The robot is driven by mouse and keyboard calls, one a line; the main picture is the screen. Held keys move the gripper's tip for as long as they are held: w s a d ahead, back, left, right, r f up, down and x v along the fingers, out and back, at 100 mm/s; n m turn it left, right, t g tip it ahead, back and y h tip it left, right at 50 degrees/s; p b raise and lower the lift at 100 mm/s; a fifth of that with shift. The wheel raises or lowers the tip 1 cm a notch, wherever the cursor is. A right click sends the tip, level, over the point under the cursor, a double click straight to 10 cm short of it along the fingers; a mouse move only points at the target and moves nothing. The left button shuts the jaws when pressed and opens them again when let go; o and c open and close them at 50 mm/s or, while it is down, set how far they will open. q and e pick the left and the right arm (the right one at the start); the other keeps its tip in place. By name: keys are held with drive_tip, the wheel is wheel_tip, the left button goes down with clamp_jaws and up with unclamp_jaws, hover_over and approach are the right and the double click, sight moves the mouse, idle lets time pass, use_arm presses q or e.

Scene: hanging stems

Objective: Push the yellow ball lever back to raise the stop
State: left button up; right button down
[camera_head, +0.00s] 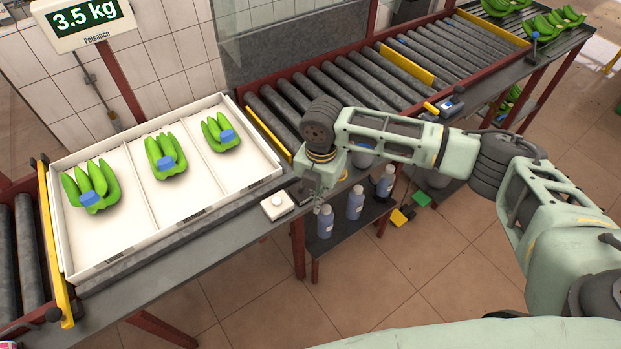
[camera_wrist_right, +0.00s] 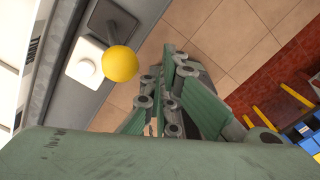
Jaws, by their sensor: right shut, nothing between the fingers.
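The yellow ball (camera_wrist_right: 120,63) of the lever shows in the right wrist view, above a dark base plate (camera_wrist_right: 108,22) beside a white button box (camera_wrist_right: 84,60). My right gripper (camera_wrist_right: 172,68) is shut and empty, to the right of the ball in that view, with a visible gap in the picture. In the head view my right gripper (camera_head: 319,205) points down just right of the white button box (camera_head: 278,205), and my arm hides most of the lever. A yellow stop bar (camera_head: 268,128) lies between the tray and the rollers. My left gripper is not in view.
A white tray (camera_head: 150,222) with three green banana bunches lies left of the lever. Grey bottles (camera_head: 355,202) stand on a lower shelf by my gripper. The roller conveyor (camera_head: 340,82) runs to the back right. The tiled floor in front is clear.

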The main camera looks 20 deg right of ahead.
sight(299, 189)
drive_tip(key=shift+f, duration=0.3)
drive_tip(key=shift+w+a, duration=0.1)
drive_tip(key=shift+w+a+b, duration=0.25)
drive_tip(key=shift+w+b, duration=0.1)
drive_tip(key=shift+w, duration=0.35)
drive_tip(key=shift+w+a+b, duration=0.25)
drive_tip(key=shift+w+b, duration=0.1)
drive_tip(key=shift+w, duration=0.4)
drive_tip(key=shift+w+a+b, duration=0.25)
drive_tip(key=shift+w+b, duration=0.1)
drive_tip(key=shift+w, duration=0.35)
drive_tip(key=shift+w+a+b, duration=0.25)
drive_tip(key=shift+w+b, duration=0.25)
drive_tip(key=shift+w, duration=0.25)
drive_tip(key=shift+w+a+b, duration=0.3)
drive_tip(key=shift+w+b, duration=0.2)
drive_tip(key=shift+w, duration=0.2)
drive_tip(key=shift+w+a+b, duration=0.25)
drive_tip(key=shift+w+b, duration=0.25)
drive_tip(key=shift+w, duration=0.25)
drive_tip(key=shift+s+d+r+p, duration=0.15)
drive_tip(key=shift+s+p, duration=0.2)
drive_tip(key=shift+p, duration=0.45)
drive_tip(key=shift+s+d+p, duration=0.1)
drive_tip(key=shift+s+p, duration=0.2)
drive_tip(key=shift+p, duration=0.1)
